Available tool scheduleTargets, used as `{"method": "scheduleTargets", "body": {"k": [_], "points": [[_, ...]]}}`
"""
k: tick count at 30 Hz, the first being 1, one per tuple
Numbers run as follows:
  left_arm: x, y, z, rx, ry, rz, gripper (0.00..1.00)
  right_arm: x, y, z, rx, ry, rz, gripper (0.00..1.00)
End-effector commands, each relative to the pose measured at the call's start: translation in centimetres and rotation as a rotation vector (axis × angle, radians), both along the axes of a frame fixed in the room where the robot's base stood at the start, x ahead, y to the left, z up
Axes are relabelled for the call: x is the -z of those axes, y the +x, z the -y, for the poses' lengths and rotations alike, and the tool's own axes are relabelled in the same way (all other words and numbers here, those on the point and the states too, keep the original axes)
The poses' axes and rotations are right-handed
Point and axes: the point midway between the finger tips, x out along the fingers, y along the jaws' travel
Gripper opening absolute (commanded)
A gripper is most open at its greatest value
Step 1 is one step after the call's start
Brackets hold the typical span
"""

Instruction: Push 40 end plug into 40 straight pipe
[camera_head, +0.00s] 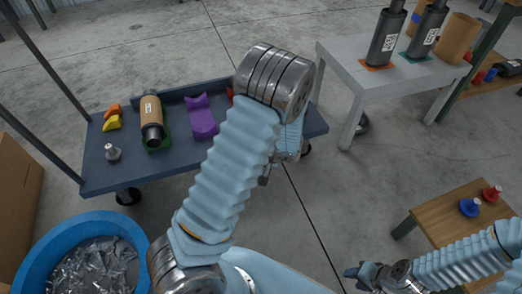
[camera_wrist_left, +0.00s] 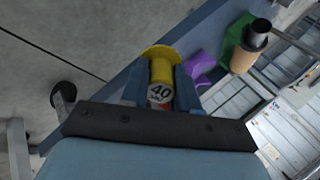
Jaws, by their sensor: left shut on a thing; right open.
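My left gripper (camera_wrist_left: 160,84) is shut on a yellow end plug (camera_wrist_left: 160,68) with a round "40" label, its wide flange pointing away from the wrist. In the head view my left arm hides this plug and most of the gripper. A dark pipe with a tan wrap (camera_head: 151,112) lies in a green cradle (camera_head: 164,142) on the trolley, apart from the plug. The pipe also shows in the left wrist view (camera_wrist_left: 249,52); I cannot read a number on it. My right gripper (camera_head: 356,273) is open and empty at the bottom of the head view.
The dark blue trolley (camera_head: 105,180) also holds a purple cradle (camera_head: 202,120), a grey plug (camera_head: 112,153) and orange and yellow pieces. A blue scrap bin (camera_head: 40,250) stands below. A white table (camera_head: 340,62) and a small wooden table (camera_head: 440,218) stand right.

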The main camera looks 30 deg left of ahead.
Motion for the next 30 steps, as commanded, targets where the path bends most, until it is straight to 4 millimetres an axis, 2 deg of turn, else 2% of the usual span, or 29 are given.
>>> {"method": "scheduleTargets", "body": {"k": [1, 3, 6, 9, 13, 18, 30], "points": [[2.0, 0.9, -1.2, 0.011, 0.134, 0.005, 0.00, 1.2, 0.1, 0.1, 0.002, -0.001, 0.000, 0.43], [3.0, 2.5, -2.7, 0.047, 0.316, 0.033, 0.00, 1.9, 0.1, 0.2, 0.004, -0.002, 0.000, 0.43], [4.2, 5.3, -3.6, 0.159, 0.537, 0.094, 0.00, 2.8, 0.1, 0.3, 0.006, -0.003, 0.002, 0.43], [5.3, 8.0, -3.2, 0.305, 0.687, 0.180, 0.00, 3.5, 0.2, 0.4, 0.007, -0.004, 0.001, 0.43], [6.5, 10.5, -1.9, 0.463, 0.784, 0.285, 0.00, 4.0, 0.2, 0.5, 0.008, -0.005, 0.001, 0.43], [7.2, 11.8, -0.9, 0.551, 0.820, 0.354, 0.00, 4.2, 0.2, 0.5, 0.009, -0.006, 0.001, 0.43], [7.1, 11.8, -0.8, 0.562, 0.820, 0.361, 0.00, 3.8, 0.2, 0.5, 0.009, -0.006, 0.001, 0.43]]}}
